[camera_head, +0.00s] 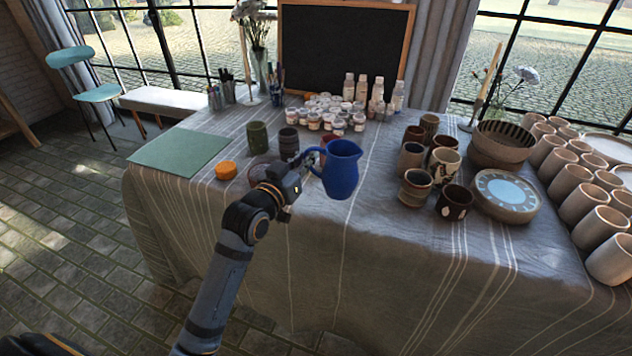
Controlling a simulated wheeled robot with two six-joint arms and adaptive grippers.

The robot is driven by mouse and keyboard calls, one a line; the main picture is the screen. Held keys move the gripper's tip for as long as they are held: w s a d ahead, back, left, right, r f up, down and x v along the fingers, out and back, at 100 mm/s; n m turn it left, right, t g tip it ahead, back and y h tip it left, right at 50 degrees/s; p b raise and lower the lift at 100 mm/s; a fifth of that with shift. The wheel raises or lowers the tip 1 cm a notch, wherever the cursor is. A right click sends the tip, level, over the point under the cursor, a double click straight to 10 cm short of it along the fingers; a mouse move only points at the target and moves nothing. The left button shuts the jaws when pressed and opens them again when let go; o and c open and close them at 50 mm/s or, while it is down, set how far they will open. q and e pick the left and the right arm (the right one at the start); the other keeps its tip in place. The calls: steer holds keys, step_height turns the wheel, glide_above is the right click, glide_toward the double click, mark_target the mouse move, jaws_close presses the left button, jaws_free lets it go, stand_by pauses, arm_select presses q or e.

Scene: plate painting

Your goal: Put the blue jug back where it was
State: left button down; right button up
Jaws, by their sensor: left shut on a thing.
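The blue jug (341,172) is upright near the front middle of the cloth-covered table (300,250). My left gripper (304,172) comes in from the lower left and is shut on the jug at its left side, where the handle is. The fingertips are small and partly hidden. I cannot tell for sure whether the jug's base touches the cloth or hangs just above it. My right gripper is not in view.
Several cups (415,188) and a blue-centred plate (507,192) stand right. Paint jars (325,112) and a blackboard (343,48) are behind. Bare cloth lies right of the jug.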

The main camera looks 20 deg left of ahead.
arm_select(q)
steer(key=w+f, duration=0.1)
steer(key=f, duration=0.2)
steer(key=w+f+b, duration=0.1)
steer(key=w+f, duration=0.1)
steer(key=f, duration=0.1)
steer(key=w+f+b, duration=0.1)
steer(key=w+f, duration=0.1)
steer(key=shift+d+f, duration=0.2)
steer(key=shift+f, duration=0.3)
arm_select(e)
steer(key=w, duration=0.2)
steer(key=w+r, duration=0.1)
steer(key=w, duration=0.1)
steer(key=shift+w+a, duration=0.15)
arm_select(q)
steer(key=shift+f+b, duration=0.1)
steer(key=shift+b, duration=0.2)
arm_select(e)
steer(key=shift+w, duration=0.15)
arm_select(q)
steer(key=c, duration=1.7)
jaws_free()
steer(key=shift+o, duration=1.3)
